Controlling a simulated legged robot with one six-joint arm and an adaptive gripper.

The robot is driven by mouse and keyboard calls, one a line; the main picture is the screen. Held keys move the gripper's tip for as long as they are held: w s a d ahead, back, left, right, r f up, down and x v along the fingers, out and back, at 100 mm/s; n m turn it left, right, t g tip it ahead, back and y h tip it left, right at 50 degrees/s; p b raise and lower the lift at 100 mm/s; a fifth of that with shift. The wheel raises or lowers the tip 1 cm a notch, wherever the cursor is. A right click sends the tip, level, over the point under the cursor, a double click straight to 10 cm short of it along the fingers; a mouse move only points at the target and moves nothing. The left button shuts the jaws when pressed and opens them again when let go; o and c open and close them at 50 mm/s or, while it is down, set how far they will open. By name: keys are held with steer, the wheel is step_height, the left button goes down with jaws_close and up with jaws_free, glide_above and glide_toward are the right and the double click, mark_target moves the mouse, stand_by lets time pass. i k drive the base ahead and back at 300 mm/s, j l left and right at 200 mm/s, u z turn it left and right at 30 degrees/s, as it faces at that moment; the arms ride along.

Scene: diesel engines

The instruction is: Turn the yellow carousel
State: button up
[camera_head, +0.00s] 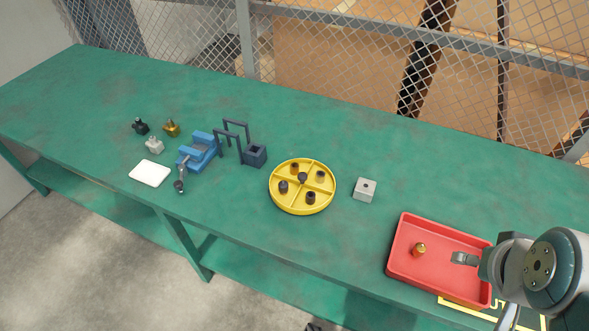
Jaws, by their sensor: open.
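The yellow carousel (302,206) is a round, shallow tray on the green bench, right of the middle. Low dividers split it into compartments that hold dark cylindrical pieces, and a dark knob stands at its centre. My gripper (461,258) is at the lower right, over the red tray (398,246), well apart from the carousel. It is open, and I see nothing between its fingers. One finger shows clearly; the rest is partly hidden by my arm.
A small brass-red piece (419,249) sits in the red tray. A pale block (365,190) stands between carousel and tray. A blue vise (199,152), a dark box (255,155) and a white plate (150,173) lie left. A mesh fence (330,40) runs behind.

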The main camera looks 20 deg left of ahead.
mark_target(293, 202)
steer(key=j, duration=1.4)
